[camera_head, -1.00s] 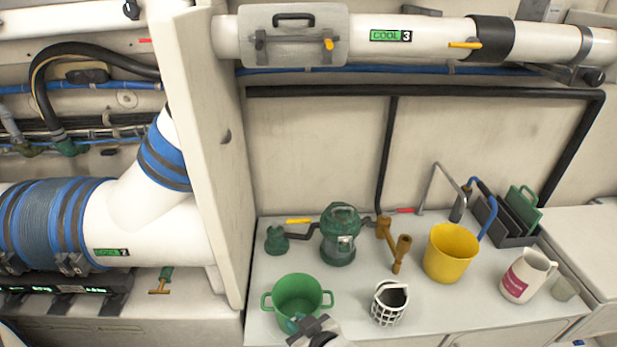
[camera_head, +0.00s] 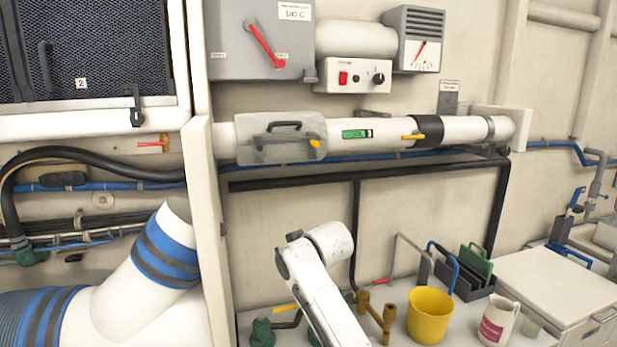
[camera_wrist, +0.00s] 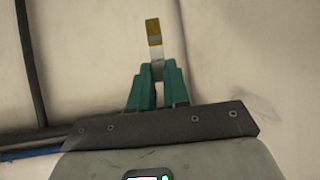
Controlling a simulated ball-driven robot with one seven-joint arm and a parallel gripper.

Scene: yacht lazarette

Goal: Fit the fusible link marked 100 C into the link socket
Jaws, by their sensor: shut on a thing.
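My gripper (camera_wrist: 158,72) shows in the wrist view with its green fingers closed on a small, narrow piece (camera_wrist: 154,34). The piece has a pale lower part and a brass-yellow end with a grey band, and it points up out of the fingertips. It looks like a fusible link; no marking on it can be read. In the head view my arm is raised in front of the wall, and the fingers cannot be made out. A grey box (camera_head: 235,45) high on the wall carries a label (camera_head: 295,11) reading 100 C and a red lever. I cannot pick out the link socket for certain.
A white pipe (camera_head: 385,133) with a grey hatch (camera_head: 281,137) crosses the wall. A control box (camera_head: 352,76) and a gauge (camera_head: 414,40) are above it. A yellow bucket (camera_head: 429,316), a jug (camera_head: 498,322) and a dark rack (camera_head: 464,278) stand on the counter.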

